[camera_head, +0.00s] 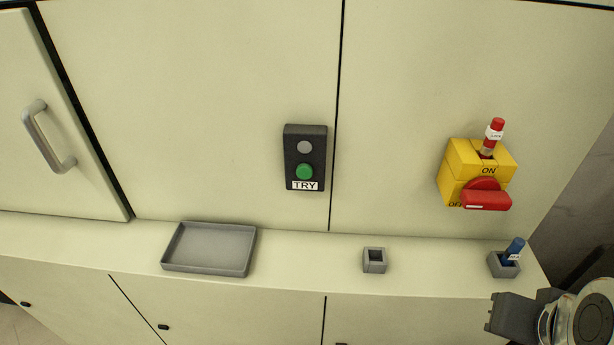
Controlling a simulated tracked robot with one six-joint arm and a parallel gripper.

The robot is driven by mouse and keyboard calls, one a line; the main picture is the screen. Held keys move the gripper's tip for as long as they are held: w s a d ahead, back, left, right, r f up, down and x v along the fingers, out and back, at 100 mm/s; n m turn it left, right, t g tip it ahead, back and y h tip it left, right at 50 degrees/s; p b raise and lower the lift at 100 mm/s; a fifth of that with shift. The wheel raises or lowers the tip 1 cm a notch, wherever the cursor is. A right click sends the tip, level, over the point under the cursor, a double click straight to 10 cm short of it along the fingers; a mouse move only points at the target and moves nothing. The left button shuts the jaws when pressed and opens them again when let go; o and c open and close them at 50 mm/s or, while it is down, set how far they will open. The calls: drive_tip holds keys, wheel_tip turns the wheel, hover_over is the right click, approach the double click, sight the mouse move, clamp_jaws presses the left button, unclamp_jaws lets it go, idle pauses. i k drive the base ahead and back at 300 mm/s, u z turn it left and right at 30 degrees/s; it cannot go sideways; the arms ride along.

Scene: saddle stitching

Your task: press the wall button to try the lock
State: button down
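The wall button is a green round button (304,171) on a black control box (305,145), with a grey round lamp or button (304,147) above it and a "TRY" label below. The lock is a yellow box (455,170) with a red rotary handle (485,195), marked ON at the top and OFF at lower left. The handle lies roughly sideways. A red tagged piece (495,132) stands in the top of the yellow box. My gripper (492,318) is at the lower right, below the lock and well away from the button. Its fingers are not clearly seen.
A shallow grey tray (210,268) lies on the ledge at left. A small empty-looking grey holder (375,266) stands mid-ledge. A blue tagged piece (515,248) stands in another grey holder (503,268) near my arm. A door handle (45,140) sticks out at far left.

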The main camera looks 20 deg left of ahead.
sight(304, 171)
drive_tip(key=k, duration=1.75)
drive_tip(key=u, duration=1.15)
drive_tip(key=i, duration=1.65)
drive_tip(key=u, duration=0.05)
